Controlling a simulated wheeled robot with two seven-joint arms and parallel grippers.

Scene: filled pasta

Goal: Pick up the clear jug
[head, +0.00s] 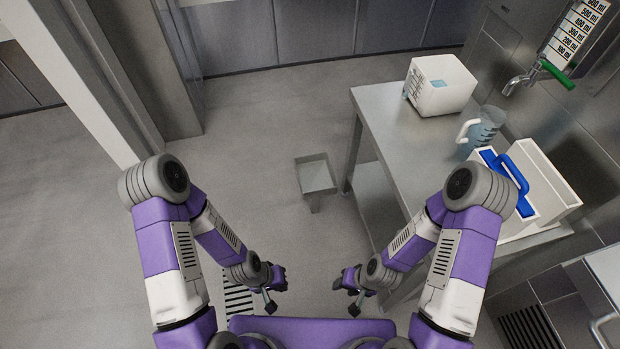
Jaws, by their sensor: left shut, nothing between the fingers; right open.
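The clear jug (484,127) stands upright on the steel table (388,124) at the right. It is see-through and bluish, with a white handle on its left side. My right arm's elbow is near its lower left in the picture, but the jug is not hidden by it. My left gripper (270,301) is low at the centre, shut and empty, far from the jug. My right gripper (354,304) is low, just right of centre, open and empty, also well away from the jug.
A white box (440,84) stands left of the jug on the table. A white holder (550,185) with a blue-handled item (510,172) stands in front of it. A tap (522,80) with a green lever is behind. A small metal bin (316,177) stands on open floor.

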